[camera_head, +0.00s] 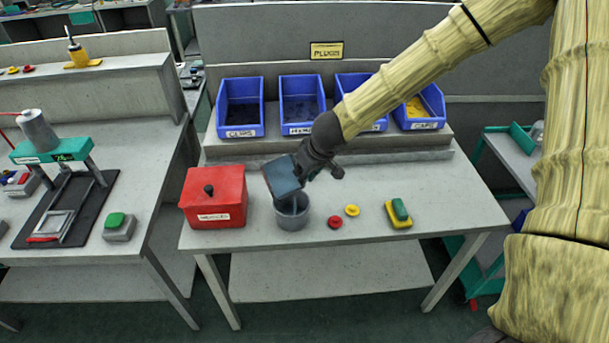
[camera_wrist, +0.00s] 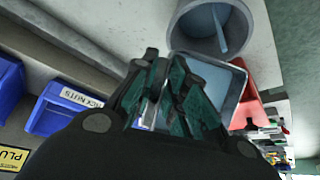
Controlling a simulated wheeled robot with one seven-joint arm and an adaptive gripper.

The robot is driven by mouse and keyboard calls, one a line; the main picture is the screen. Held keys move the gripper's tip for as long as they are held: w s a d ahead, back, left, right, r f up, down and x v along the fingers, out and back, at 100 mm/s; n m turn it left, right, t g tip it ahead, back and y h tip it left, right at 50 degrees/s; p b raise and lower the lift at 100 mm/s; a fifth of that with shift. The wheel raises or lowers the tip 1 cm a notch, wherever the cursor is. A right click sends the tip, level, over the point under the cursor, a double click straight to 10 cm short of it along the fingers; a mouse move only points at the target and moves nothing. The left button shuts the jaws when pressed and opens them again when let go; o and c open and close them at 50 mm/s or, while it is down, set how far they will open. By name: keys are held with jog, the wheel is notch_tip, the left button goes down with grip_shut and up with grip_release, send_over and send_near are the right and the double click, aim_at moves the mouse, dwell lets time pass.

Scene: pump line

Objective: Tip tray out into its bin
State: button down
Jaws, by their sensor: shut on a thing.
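My gripper (camera_head: 303,170) is shut on a small blue-grey tray (camera_head: 281,177) and holds it steeply tilted above the work table. The tray also shows in the wrist view (camera_wrist: 232,88), beyond the fingers (camera_wrist: 170,82). Its low end is over the round grey bin (camera_head: 292,219), which stands upright on the table near its front edge. The bin's open mouth shows in the wrist view (camera_wrist: 183,30), with a thin bluish shape inside that I cannot identify. I cannot tell whether anything is left in the tray.
A red lidded box (camera_head: 213,204) stands close left of the bin. A red disc (camera_head: 334,222), a yellow disc (camera_head: 352,210) and a green-and-yellow sponge (camera_head: 398,214) lie to its right. Blue part bins (camera_head: 241,131) line the raised shelf behind. The table's right end is clear.

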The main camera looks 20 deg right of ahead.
jog(key=shift+s+d+t+y+b, duration=0.15)
jog(key=shift+t+b, duration=0.3)
jog(key=shift+b, duration=1.1)
jog(key=shift+s+a+t+y+b, duration=0.15)
jog(key=shift+t+b, duration=0.35)
jog(key=shift+b, duration=1)
jog(key=shift+s+d+t+b, duration=0.15)
jog(key=shift+t+b, duration=0.3)
jog(key=shift+b, duration=1.1)
jog(key=shift+r, duration=0.15)
jog(key=shift+r+p, duration=2.45)
jog(key=shift+p, duration=0.4)
jog(key=p, duration=0.3)
jog(key=shift+r+g, duration=0.35)
jog(key=shift+g, duration=0.05)
jog(key=g+p, duration=0.1)
jog(key=p, duration=0.7)
jog(key=shift+r, duration=0.35)
jog(key=shift+f+g+p, duration=0.15)
jog(key=shift+g+p, duration=0.25)
jog(key=shift+p, duration=0.2)
jog(key=shift+r+p, duration=0.35)
jog(key=shift+p, duration=0.8)
jog(key=shift+g+h+p, duration=0.3)
jog(key=shift+h+p, duration=0.1)
jog(key=shift+p, duration=0.5)
